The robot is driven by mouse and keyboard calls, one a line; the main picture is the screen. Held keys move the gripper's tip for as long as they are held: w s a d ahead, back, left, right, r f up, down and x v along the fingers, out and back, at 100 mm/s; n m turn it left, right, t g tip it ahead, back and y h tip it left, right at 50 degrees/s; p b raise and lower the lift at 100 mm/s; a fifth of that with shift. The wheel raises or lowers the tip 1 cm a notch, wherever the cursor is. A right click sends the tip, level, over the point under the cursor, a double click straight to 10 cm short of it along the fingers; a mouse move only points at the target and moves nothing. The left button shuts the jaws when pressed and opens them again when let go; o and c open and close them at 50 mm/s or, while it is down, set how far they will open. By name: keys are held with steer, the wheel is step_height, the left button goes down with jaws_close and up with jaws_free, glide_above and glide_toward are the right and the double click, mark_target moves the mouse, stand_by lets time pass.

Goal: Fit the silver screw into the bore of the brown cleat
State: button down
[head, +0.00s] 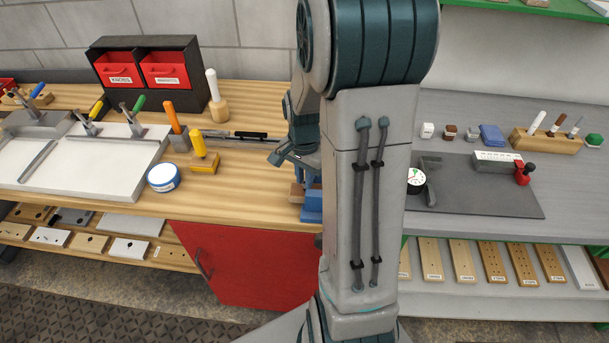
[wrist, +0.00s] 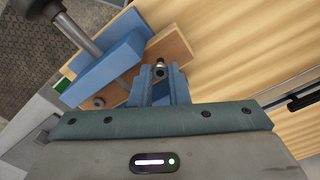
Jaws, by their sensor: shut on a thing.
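The silver screw (wrist: 160,66) is held between the fingertips of my gripper (wrist: 160,76) in the wrist view. Only a small round metal part of it shows. The brown cleat (wrist: 173,49) lies just beyond the fingertips, by the blue vise (wrist: 108,66). A round grey fitting or hole shows near the cleat's other end. I cannot tell whether the screw touches the cleat or is in its bore. In the head view, the cleat (head: 297,193) and vise (head: 312,204) are partly hidden behind my arm; my gripper (head: 279,158) shows only partly, above them.
The wooden bench (head: 240,196) is clear in front of the vise. A yellow-handled block (head: 204,163), a blue-and-white tin (head: 163,178) and a white board (head: 95,160) lie to its left. A grey bench (head: 450,225) stands to the right.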

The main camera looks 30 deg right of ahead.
steer(key=shift+f+b, duration=0.7)
steer(key=shift+f, duration=0.25)
steer(key=c, duration=1.3)
jaws_free()
step_height(320, 180, up, 14)
steer(key=shift+w+f+b, duration=0.1)
steer(key=shift+b, duration=0.25)
